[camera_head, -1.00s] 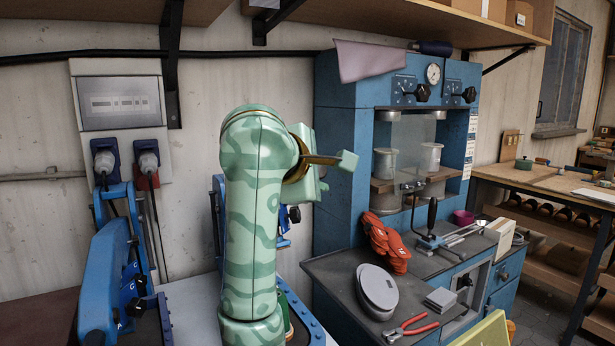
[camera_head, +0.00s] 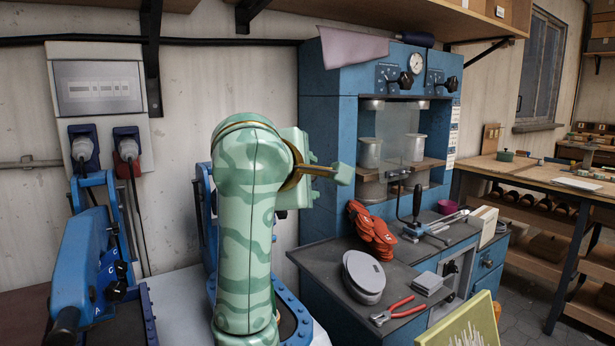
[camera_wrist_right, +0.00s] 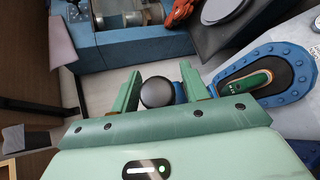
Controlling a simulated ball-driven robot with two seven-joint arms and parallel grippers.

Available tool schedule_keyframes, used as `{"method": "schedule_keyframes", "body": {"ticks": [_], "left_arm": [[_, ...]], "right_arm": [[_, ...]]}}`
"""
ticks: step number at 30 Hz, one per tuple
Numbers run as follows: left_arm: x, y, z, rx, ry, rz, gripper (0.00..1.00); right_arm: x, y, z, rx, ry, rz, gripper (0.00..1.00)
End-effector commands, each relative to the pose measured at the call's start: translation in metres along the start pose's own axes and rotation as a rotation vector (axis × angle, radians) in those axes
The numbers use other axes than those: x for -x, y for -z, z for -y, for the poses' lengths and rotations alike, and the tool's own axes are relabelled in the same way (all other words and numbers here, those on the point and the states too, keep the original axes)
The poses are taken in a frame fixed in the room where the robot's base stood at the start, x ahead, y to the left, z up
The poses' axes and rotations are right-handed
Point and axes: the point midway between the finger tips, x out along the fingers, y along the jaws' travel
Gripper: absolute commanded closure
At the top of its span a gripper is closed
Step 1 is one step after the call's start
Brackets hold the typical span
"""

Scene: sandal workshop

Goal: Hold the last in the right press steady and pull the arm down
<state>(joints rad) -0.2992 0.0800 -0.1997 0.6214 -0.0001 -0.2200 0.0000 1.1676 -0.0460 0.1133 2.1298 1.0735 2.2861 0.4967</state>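The right press is mostly hidden behind my right arm in the head view; part of its blue frame (camera_head: 205,215) and bed edge (camera_head: 300,318) show. In the right wrist view its blue, bolted bed (camera_wrist_right: 295,55) lies to the right of my fingers. The dark green last (camera_wrist_right: 246,83) lies on that bed. A dark round knob (camera_wrist_right: 157,92), perhaps the press arm's end, shows between my right gripper's (camera_wrist_right: 165,85) two green fingers, which stand apart. Contact with it cannot be told. The right gripper (camera_head: 335,173) is sideways-on in the head view. My left gripper is out of view.
The left press (camera_head: 85,265) stands with its blue arm at the left. A blue cabinet machine (camera_head: 330,130) stands at right, its dark bench holding a grey scale (camera_head: 364,272), red pliers (camera_head: 395,311) and orange gloves (camera_head: 371,230). A wall socket box (camera_head: 97,87) hangs behind.

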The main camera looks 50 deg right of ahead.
Motion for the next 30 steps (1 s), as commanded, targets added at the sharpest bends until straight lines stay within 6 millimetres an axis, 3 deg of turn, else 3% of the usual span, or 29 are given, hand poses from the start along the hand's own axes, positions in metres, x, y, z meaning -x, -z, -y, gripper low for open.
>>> {"method": "schedule_keyframes", "body": {"ticks": [6,10,24,30], "left_arm": [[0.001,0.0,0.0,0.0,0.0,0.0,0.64],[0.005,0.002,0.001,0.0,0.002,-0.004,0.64],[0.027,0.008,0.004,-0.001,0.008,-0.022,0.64],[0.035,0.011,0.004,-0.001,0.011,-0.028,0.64]], "right_arm": [[0.002,0.001,0.0,0.001,0.0,-0.002,0.55],[0.018,0.001,-0.001,0.0,0.0,-0.006,0.55],[0.136,-0.001,-0.002,0.0,-0.001,-0.004,0.55],[0.159,-0.001,-0.002,0.0,0.0,0.001,0.55]]}}
